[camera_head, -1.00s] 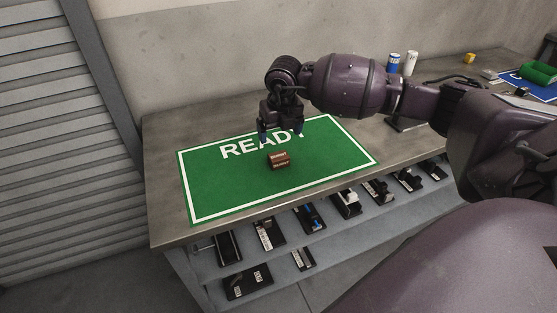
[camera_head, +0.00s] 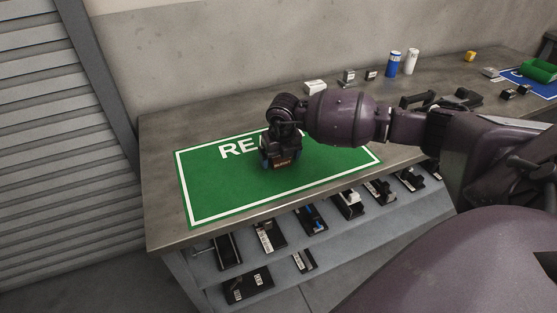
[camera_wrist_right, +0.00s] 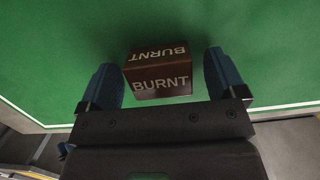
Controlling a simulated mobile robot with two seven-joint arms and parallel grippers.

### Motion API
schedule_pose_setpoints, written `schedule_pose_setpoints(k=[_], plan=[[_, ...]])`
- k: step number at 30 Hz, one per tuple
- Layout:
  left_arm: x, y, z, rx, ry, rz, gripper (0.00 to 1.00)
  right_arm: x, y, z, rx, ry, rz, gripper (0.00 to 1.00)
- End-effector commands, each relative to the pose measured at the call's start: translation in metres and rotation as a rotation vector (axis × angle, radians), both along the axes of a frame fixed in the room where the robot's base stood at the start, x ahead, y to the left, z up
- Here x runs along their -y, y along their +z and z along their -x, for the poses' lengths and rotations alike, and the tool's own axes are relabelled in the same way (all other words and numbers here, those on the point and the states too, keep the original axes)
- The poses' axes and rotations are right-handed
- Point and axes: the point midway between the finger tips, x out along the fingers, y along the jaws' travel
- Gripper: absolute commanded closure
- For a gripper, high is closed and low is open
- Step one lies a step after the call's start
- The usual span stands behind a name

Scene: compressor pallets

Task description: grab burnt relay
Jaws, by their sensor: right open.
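The burnt relay (camera_wrist_right: 160,82) is a small dark brown block with "BURNT" in pale letters on two faces. In the right wrist view it sits between the two blue fingertips of my right gripper (camera_wrist_right: 164,82), with a gap on each side. In the head view the relay (camera_head: 282,166) lies on the green mat (camera_head: 215,190), partly hidden by the gripper. My right gripper (camera_head: 281,160) is open, pointing down over the relay. My left gripper is not in view.
The grey workbench (camera_head: 160,150) has small parts, a blue can (camera_head: 393,63) and a white can (camera_head: 411,62) at the back. A green bin (camera_head: 539,70) stands at the far right. Several parts lie on the shelf (camera_head: 290,238) below. The mat's left side is clear.

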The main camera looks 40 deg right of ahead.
Motion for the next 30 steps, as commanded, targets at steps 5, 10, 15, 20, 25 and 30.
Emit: schedule_pose_setpoints(k=[5,10,15,20,25,30], plan=[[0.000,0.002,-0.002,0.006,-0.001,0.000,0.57,0.000,0.000,-0.001,0.003,0.000,0.001,0.11],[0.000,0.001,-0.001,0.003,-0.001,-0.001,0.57,0.000,0.000,-0.001,0.003,0.000,0.001,0.29],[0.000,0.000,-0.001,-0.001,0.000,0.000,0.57,0.000,0.000,-0.001,0.003,0.000,0.001,0.55],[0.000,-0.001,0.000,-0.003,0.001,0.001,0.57,0.000,0.000,-0.001,0.003,0.000,0.001,0.65],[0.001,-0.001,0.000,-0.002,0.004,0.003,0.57,0.000,0.002,-0.001,0.004,0.000,0.000,0.65],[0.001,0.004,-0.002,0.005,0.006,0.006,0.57,0.001,0.019,-0.002,0.009,-0.001,0.001,0.65]])
